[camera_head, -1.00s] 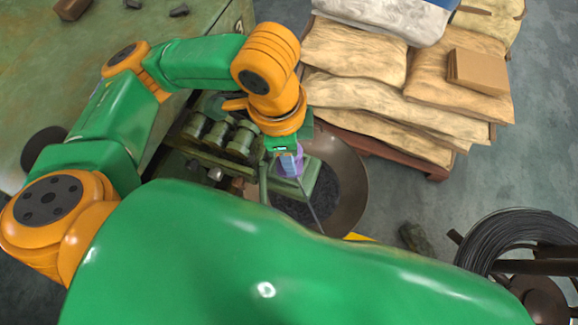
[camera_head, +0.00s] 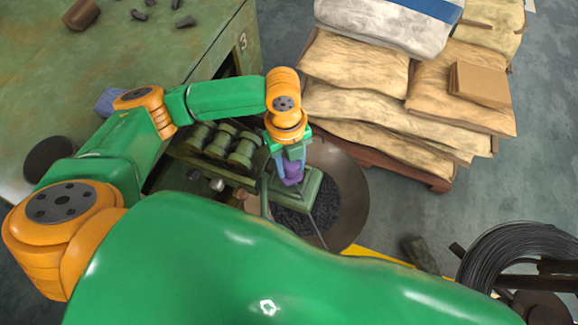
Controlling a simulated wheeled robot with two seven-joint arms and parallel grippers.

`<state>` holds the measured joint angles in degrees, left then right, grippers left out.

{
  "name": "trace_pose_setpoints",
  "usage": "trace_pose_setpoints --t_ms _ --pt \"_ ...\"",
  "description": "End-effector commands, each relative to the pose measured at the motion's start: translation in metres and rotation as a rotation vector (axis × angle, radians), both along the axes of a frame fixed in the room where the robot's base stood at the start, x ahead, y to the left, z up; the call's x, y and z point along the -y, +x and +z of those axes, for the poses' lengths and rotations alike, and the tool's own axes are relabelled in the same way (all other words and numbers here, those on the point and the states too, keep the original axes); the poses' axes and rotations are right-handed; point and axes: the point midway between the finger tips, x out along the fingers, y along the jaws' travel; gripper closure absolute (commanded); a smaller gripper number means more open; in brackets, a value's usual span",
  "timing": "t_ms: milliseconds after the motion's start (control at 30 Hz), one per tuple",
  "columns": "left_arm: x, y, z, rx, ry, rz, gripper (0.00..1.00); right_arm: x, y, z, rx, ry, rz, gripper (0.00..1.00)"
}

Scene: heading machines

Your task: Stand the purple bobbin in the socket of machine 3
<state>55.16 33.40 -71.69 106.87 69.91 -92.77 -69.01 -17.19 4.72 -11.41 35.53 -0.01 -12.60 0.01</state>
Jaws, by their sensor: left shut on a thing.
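My left gripper (camera_head: 285,160) points down over the green machine block at the side of the machine marked 3 (camera_head: 243,41). It is shut on the purple bobbin (camera_head: 292,172), which looks upright at or just above the green block (camera_head: 310,185). The socket is hidden under the bobbin and gripper, so I cannot tell whether the bobbin is seated. My right gripper is not in view.
A round pan (camera_head: 355,195) with dark bits lies below the block. Green rollers (camera_head: 220,142) sit left of the gripper. Stacked sacks (camera_head: 400,100) on a pallet stand at the upper right. A wire coil (camera_head: 520,255) is at the lower right.

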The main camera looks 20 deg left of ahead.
Motion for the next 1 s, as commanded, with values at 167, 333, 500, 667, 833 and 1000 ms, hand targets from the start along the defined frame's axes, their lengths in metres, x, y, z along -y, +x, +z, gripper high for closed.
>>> trace_pose_setpoints --t_ms 167,333,500,667,833,1000 --pt "-0.007 0.006 -0.027 -0.003 0.003 -0.001 1.0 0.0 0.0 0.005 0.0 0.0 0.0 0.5" --pt "-0.006 0.007 -0.041 0.002 0.002 -0.002 1.0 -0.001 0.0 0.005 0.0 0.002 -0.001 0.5" --pt "-0.006 0.007 -0.041 0.002 0.001 -0.002 1.0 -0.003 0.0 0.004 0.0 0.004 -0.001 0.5" --pt "-0.006 0.007 -0.043 0.002 0.001 -0.002 0.36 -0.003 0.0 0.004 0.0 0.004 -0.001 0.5" --pt "-0.006 0.007 -0.043 0.002 0.001 -0.002 0.25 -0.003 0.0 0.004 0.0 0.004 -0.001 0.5" --pt "-0.006 0.007 -0.041 0.002 0.001 -0.002 0.25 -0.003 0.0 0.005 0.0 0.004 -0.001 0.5"
